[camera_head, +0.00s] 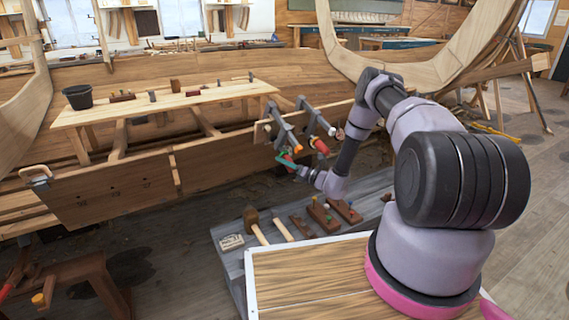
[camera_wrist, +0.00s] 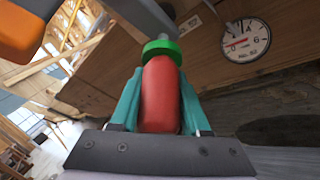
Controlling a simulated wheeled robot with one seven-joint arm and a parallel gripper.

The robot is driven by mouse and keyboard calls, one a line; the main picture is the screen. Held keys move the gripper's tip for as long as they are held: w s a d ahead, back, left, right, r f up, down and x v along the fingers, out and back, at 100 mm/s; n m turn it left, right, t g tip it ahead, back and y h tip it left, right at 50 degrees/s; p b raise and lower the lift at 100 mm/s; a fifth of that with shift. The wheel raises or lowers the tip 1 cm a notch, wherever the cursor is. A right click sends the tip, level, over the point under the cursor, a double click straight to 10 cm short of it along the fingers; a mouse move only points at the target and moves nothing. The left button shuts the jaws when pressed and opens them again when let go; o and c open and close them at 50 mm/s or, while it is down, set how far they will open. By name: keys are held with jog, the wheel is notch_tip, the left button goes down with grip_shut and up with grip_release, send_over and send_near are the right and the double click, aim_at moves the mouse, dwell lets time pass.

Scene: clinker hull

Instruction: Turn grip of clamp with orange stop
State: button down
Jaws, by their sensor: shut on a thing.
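Two grey bar clamps sit on the hull's plank edge in the head view. The left clamp (camera_head: 283,125) has an orange stop (camera_head: 298,149) at its bar end; an orange block, seemingly this stop, also shows large at the upper left of the wrist view (camera_wrist: 25,30). The right clamp (camera_head: 316,118) has a red grip (camera_head: 319,146). My gripper (camera_head: 287,163) is at the left clamp. In the wrist view, its teal fingers (camera_wrist: 160,98) are shut on a red grip (camera_wrist: 160,92) with a green collar (camera_wrist: 162,48), one finger on each side. The grip's lower end is hidden.
A round dial (camera_wrist: 246,40) is on the plank right of the grip. Below my arm, a grey bench (camera_head: 232,262) holds a mallet (camera_head: 255,224) and several wooden planes (camera_head: 322,215). A plank bench (camera_head: 170,105) with a black bucket (camera_head: 78,97) stands behind the hull's edge.

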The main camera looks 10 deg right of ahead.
dwell(0.3)
jog(key=shift+c, duration=1.9)
grip_release()
jog(key=shift+s+d, duration=0.1)
jog(key=v, duration=1)
jog(key=shift+d, duration=0.25)
jog(key=shift+s+f, duration=0.15)
